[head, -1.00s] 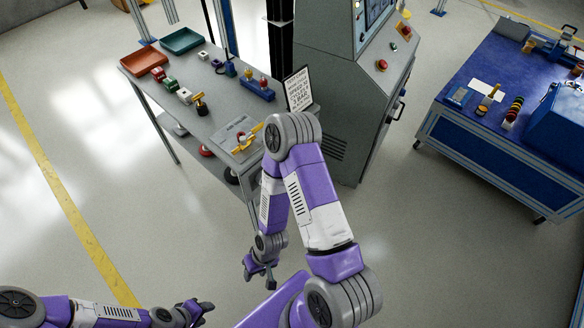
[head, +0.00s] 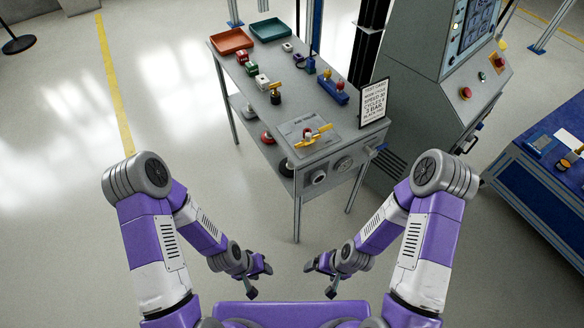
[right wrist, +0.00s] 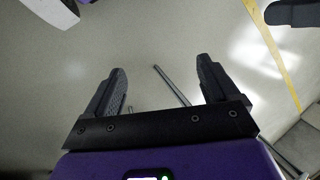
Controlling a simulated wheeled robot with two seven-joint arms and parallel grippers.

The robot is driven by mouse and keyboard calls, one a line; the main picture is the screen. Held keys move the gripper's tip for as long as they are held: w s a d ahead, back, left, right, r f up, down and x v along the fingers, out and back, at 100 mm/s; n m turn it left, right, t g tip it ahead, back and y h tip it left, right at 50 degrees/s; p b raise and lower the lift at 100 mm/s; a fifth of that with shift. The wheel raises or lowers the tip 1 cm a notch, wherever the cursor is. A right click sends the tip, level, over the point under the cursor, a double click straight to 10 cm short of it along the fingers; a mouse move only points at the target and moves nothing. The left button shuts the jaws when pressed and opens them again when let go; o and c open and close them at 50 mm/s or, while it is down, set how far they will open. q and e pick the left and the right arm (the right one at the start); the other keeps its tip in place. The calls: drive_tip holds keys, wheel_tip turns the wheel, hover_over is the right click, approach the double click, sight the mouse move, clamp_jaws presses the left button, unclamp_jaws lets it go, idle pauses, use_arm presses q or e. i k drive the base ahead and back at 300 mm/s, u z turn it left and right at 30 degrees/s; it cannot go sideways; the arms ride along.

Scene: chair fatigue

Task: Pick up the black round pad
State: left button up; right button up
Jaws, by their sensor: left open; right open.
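A dark round shape (head: 286,167), which looks like the black round pad, sits on the lower shelf of the grey table, partly hidden under the tabletop. A red round piece (head: 267,138) is beside it. My left gripper (head: 260,279) and my right gripper (head: 322,279) are low in front of the table, well apart from it. Both are open and empty.
The grey table (head: 236,78) carries an orange tray (head: 231,41), a green tray (head: 272,29), several small fixtures and a sign (head: 374,102). A grey machine cabinet (head: 420,110) stands to its right, a blue bench (head: 545,185) farther right.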

sight(287, 169)
drive_tip(key=u, duration=2)
drive_tip(key=i, duration=1.35)
drive_tip(key=z, duration=3.85)
drive_tip(key=i, duration=0.5)
